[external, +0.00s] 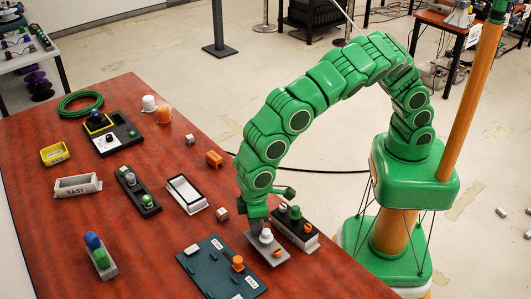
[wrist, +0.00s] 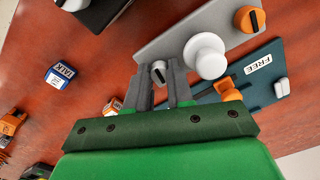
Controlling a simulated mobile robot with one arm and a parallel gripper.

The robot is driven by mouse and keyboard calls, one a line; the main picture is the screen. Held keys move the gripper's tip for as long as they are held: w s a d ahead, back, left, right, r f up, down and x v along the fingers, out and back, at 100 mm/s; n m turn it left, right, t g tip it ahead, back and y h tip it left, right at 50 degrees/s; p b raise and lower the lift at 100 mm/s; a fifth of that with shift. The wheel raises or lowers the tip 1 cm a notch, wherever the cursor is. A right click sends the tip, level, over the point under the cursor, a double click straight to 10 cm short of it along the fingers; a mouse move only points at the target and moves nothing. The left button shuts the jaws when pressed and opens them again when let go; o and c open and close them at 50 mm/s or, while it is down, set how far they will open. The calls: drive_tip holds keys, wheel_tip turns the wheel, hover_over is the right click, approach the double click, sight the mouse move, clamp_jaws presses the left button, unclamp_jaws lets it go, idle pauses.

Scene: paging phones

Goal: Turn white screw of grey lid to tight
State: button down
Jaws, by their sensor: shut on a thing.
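The grey lid (external: 262,256) is a flat plate near the table's front right edge. It also shows in the wrist view (wrist: 170,45), with a round white knob (wrist: 205,56) in the middle and an orange screw (wrist: 249,19) at one end. The white screw (wrist: 158,72), with a dark slot, is at the other end. My gripper (wrist: 161,84) is shut on the white screw, one finger on each side of it. In the external view my gripper (external: 254,226) points down and hides the white screw.
A dark teal panel (external: 215,270) marked FREE lies beside the lid, with an orange knob (external: 238,263) on it. A black-topped box (external: 295,228) with green and orange parts stands close on the right. Several small cubes and trays lie farther off on the red table.

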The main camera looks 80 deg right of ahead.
drive_tip(key=m, duration=1.1)
drive_tip(key=shift+m, duration=2.1)
drive_tip(key=c, duration=1.3)
unclamp_jaws()
drive_tip(key=shift+o, duration=0.2)
drive_tip(key=shift+r, duration=0.15)
drive_tip(key=shift+r, duration=3.75)
